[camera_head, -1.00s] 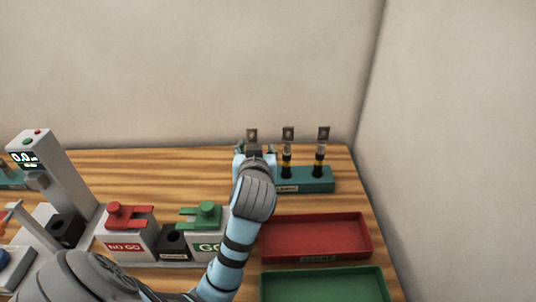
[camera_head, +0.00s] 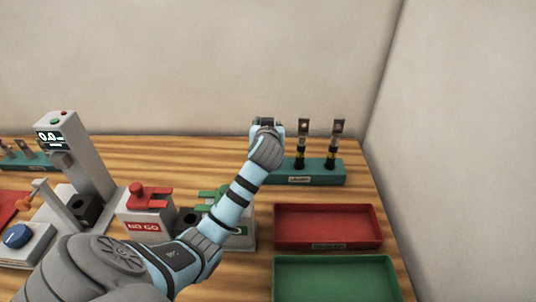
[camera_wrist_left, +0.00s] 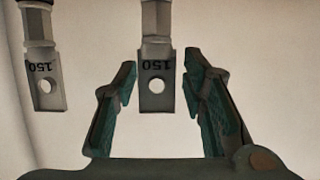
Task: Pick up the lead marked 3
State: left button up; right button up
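My left gripper (camera_head: 267,124) is at the left end of the teal rack (camera_head: 318,172), at the height of the lug tops. In the left wrist view its two fingers (camera_wrist_left: 160,98) are apart. A flat metal lug with a round hole, marked 150 (camera_wrist_left: 157,84), lies between them, with gaps on both sides. Two other leads stand upright in the rack, a middle one (camera_head: 302,130) and a right one (camera_head: 337,130). A neighbouring lug marked 150 (camera_wrist_left: 45,82) shows at the left of the wrist view. I can see no lead number 3. My right gripper is not in view.
A red tray (camera_head: 328,244) and a green tray (camera_head: 335,260) lie in front of the rack. A red NO GO fixture (camera_head: 145,226), a partly hidden green fixture (camera_head: 245,228) and a meter post (camera_head: 75,150) stand to the left. The wall is close behind.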

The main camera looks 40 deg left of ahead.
pick_arm(q)
jog(key=c, duration=0.3)
jog(key=shift+w+d+f, duration=0.1)
jog(key=shift+w, duration=0.05)
grip_shut()
